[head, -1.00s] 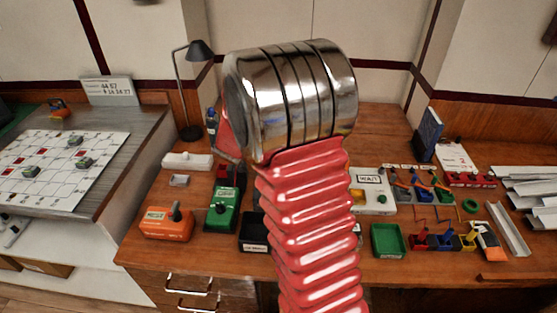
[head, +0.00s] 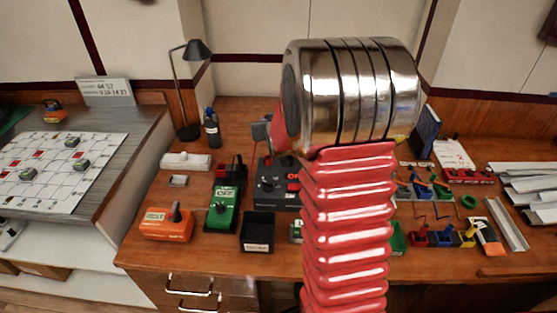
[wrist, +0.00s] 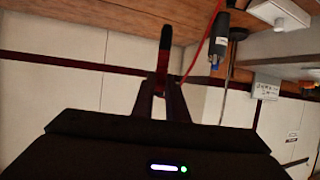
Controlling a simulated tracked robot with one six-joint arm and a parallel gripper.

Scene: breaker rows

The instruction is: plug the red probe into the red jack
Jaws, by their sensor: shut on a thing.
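My gripper (wrist: 160,82) is shut on the red probe (wrist: 165,48) in the wrist view. The probe looks mostly dark here, and a thin red lead (wrist: 205,45) runs from near the fingers to the top edge. The probe is in the air, with its tip apart from any jack in this view. In the head view my red bellows arm hides most of the gripper and probe. A dark unit with a knob and red labels (head: 268,187) sits partly behind the arm. I cannot make out the red jack.
A green OFF box (head: 222,210), an orange box (head: 166,226) and a black bin (head: 257,232) stand left of my arm. Coloured clips (head: 440,238) and metal channels (head: 520,190) lie to the right.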

